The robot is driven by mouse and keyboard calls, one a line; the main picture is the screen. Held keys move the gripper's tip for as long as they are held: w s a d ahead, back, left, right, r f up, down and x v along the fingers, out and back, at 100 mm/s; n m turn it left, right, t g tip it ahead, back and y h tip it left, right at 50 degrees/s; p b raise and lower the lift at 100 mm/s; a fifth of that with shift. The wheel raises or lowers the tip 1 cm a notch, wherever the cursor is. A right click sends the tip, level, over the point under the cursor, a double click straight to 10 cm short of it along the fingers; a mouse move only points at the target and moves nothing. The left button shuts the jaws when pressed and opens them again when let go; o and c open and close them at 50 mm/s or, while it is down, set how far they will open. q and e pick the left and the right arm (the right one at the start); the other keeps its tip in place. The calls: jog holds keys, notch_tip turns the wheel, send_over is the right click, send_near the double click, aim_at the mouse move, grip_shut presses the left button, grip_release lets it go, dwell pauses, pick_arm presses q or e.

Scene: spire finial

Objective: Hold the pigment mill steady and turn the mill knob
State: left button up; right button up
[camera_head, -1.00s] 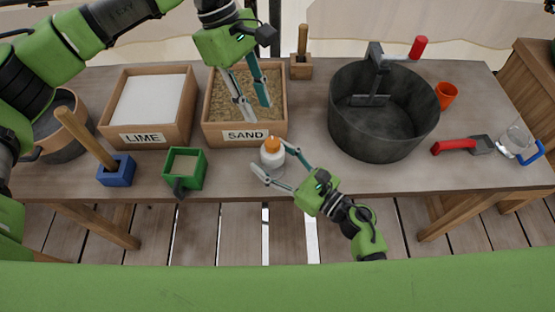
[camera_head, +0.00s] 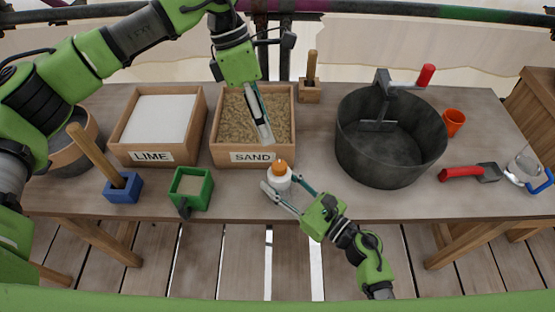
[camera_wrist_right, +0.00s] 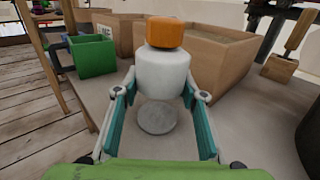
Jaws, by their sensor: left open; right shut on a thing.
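The pigment mill (camera_head: 279,180) is a small white bottle-shaped body with an orange knob (camera_head: 281,165) on top. It stands upright on the table in front of the SAND box. It also shows in the right wrist view (camera_wrist_right: 163,75), with the orange knob (camera_wrist_right: 165,33) above. My right gripper (camera_head: 278,190) is shut on the white body from the front, one finger on each side. My left gripper (camera_head: 262,122) is open, pointing down over the SAND box, above and behind the mill, touching nothing that I can see.
The SAND box (camera_head: 252,157) and LIME box (camera_head: 152,156) stand behind and left. A green box (camera_head: 191,188) and blue block with a wooden handle (camera_head: 124,188) are to the left. A large dark pot (camera_head: 385,155) stands to the right. The table's front edge is close.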

aim_at(279, 164)
pick_arm(q)
jog(key=d+f+n, duration=0.1)
jog(key=f+n, duration=0.2)
jog(key=n, duration=0.5)
jog(key=s+d+f+n, duration=0.1)
jog(key=f+n, duration=0.2)
jog(key=n, duration=0.5)
jog(key=s+d+f+n, duration=0.1)
jog(key=f+n, duration=0.2)
jog(key=n, duration=0.6)
jog(key=shift+s+f, duration=0.15)
jog(key=shift+f, duration=0.25)
jog(key=shift+g, duration=0.3)
jog(key=c, duration=1.1)
